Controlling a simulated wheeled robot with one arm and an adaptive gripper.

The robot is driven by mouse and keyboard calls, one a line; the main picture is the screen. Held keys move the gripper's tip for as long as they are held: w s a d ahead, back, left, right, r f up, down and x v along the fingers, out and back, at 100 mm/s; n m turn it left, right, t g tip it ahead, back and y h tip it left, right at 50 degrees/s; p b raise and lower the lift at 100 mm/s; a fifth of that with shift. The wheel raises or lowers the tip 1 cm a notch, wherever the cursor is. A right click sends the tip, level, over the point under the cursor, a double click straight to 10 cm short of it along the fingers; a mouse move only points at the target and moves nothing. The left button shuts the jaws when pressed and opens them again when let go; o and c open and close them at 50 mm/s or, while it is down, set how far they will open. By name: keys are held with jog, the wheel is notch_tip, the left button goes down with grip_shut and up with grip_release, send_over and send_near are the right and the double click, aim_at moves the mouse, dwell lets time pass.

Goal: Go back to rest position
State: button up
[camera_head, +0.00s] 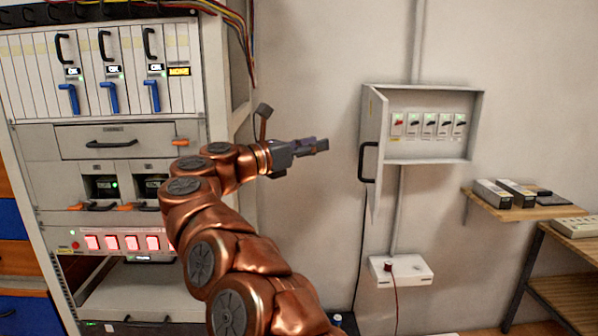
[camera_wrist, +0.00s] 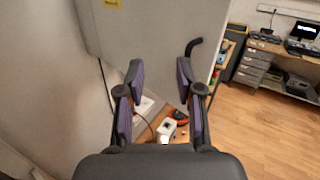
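My copper-coloured arm rises from the bottom of the head view, and my gripper (camera_head: 324,145) points right, in the gap between the rack and the wall box. In the wrist view my gripper (camera_wrist: 160,80) has its two purple-padded fingers apart, with nothing between the pads. The grey wall box (camera_head: 428,149) has its door (camera_head: 373,150) swung open toward me, with a black handle (camera_head: 367,162). The gripper is left of that door and apart from it in the head view.
The equipment rack (camera_head: 93,140) stands at the left. A white wall unit (camera_head: 402,270) with a red plug and cable is below the box. A wooden shelf (camera_head: 520,210) holds dark modules at the right. Open wooden floor (camera_wrist: 265,120) shows in the wrist view.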

jog(key=w+a+r+n+t+y, duration=0.3)
jog(key=w+r+n+t+y, duration=0.3)
jog(key=r+n, duration=0.3)
jog(key=s+a+r+n+t+y+p, duration=0.1)
jog(key=a+r+n+t+y, duration=0.2)
jog(key=n+y, duration=0.4)
jog(key=a+r+n+t+y, duration=0.2)
jog(key=a+n+y, duration=0.35)
jog(key=n, duration=0.35)
jog(key=s+f+n+g+y+p, duration=0.1)
jog(key=s+f+n+g+y, duration=0.5)
jog(key=s+f+n+g, duration=0.9)
jog(key=s+d+f+n+h, duration=0.2)
jog(key=s+d+f+n, duration=0.15)
jog(key=s+f, duration=0.45)
jog(key=s+d+f+n+h, duration=0.2)
jog(key=s+d+f, duration=0.3)
jog(key=f, duration=0.5)
jog(key=s+d+f+g+h, duration=0.1)
jog(key=s+d+f+g, duration=0.1)
jog(key=s+d, duration=0.3)
jog(key=s+d+f+g+h, duration=0.2)
jog(key=s+d+f, duration=0.3)
jog(key=s, duration=0.6)
jog(key=s+d+f+n+g+h, duration=0.1)
jog(key=s+d+f+g, duration=0.3)
jog(key=s, duration=0.5)
jog(key=shift+d+f+h+p, duration=0.15)
jog(key=shift+d+h+p, duration=0.25)
jog(key=shift+d, duration=0.7)
